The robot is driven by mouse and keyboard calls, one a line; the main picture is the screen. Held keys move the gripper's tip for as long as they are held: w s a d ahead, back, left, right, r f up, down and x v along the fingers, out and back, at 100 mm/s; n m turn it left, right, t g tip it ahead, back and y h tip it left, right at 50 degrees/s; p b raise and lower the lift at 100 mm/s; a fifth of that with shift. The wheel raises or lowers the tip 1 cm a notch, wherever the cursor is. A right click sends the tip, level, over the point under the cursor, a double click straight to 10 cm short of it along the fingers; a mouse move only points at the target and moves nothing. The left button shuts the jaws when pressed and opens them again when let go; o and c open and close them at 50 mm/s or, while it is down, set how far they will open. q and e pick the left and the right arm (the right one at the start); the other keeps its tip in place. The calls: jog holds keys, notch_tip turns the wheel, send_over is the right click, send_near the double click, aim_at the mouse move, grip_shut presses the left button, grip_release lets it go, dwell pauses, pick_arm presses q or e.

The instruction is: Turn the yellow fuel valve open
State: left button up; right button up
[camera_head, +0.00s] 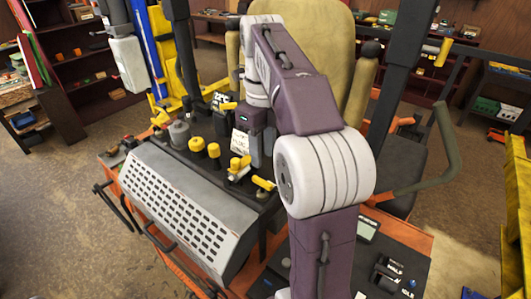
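My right arm comes up from the bottom, bends at a large white joint and reaches over the mower. I cannot tell which is the fuel valve, or whether the gripper touches either. My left gripper is not seen.
A grey perforated cover (185,205) slopes in front of the panel. Yellow knobs (197,145) and a grey cap (179,135) stand to the left of the gripper. The tan seat (310,30) is behind. An olive-green lever (445,140) rises at right. Shelves (80,50) line the back.

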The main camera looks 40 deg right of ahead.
aim_at(263, 181)
jog(key=shift+s+a, duration=0.55)
jog(key=f, duration=0.8)
jog(key=shift+w+d+f+b, duration=0.15)
jog(key=shift+w+d+b, duration=0.1)
jog(key=shift+b, duration=0.1)
jog(key=shift+s+a+r, duration=0.25)
jog(key=shift+s+a, duration=0.45)
jog(key=shift+s, duration=0.1)
jog(key=c, duration=0.4)
jog(key=shift+d, duration=0.15)
grip_shut()
jog(key=shift+w+d+f, duration=0.1)
jog(key=shift+d+f, duration=0.05)
jog(key=shift+d, duration=0.05)
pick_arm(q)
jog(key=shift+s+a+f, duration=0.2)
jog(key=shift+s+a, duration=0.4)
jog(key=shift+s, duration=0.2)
pick_arm(e)
jog(key=shift+a, duration=0.15)
